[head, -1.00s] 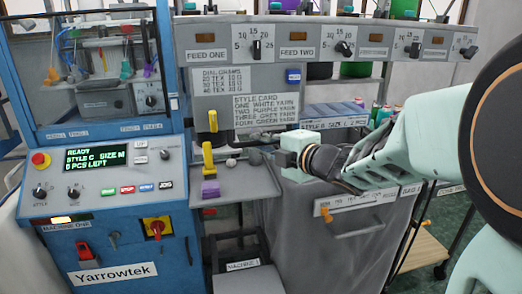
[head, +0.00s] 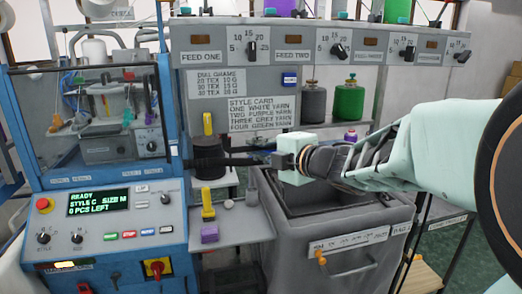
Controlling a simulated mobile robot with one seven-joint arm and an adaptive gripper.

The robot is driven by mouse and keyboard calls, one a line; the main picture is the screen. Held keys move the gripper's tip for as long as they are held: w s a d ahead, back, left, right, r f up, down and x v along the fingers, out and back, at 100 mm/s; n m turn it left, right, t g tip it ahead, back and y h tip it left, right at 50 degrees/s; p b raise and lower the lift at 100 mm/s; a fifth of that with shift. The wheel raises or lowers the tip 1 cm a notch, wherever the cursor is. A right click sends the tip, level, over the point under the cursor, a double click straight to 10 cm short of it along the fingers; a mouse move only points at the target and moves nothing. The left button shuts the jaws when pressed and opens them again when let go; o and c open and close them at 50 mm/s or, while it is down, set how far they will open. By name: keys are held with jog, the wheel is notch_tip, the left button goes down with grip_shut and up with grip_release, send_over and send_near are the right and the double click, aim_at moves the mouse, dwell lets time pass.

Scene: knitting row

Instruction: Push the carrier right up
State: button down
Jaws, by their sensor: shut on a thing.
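My gripper (head: 235,158) reaches in from the right. Its dark fingers point left from a pale green wrist, in front of the panel between the blue machine and the grey bin. The fingers are shut on a dark cylinder (head: 208,166); the grip is small and partly unclear in the head view. A yellow handle (head: 208,122) stands just above the cylinder. A second yellow piece (head: 208,203) stands below it, by a purple block (head: 210,234) on a grey shelf. I cannot tell which part is the carrier.
The feed panel (head: 320,42) runs above. An open-topped grey bin (head: 345,225) stands under my forearm. A grey jar (head: 313,103) and a green jar (head: 349,101) stand behind.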

jog(key=shift+r, duration=0.55)
jog(key=c, duration=2.3)
grip_release()
jog(key=shift+o, duration=0.2)
jog(key=shift+f, duration=0.1)
jog(key=shift+f, duration=0.1)
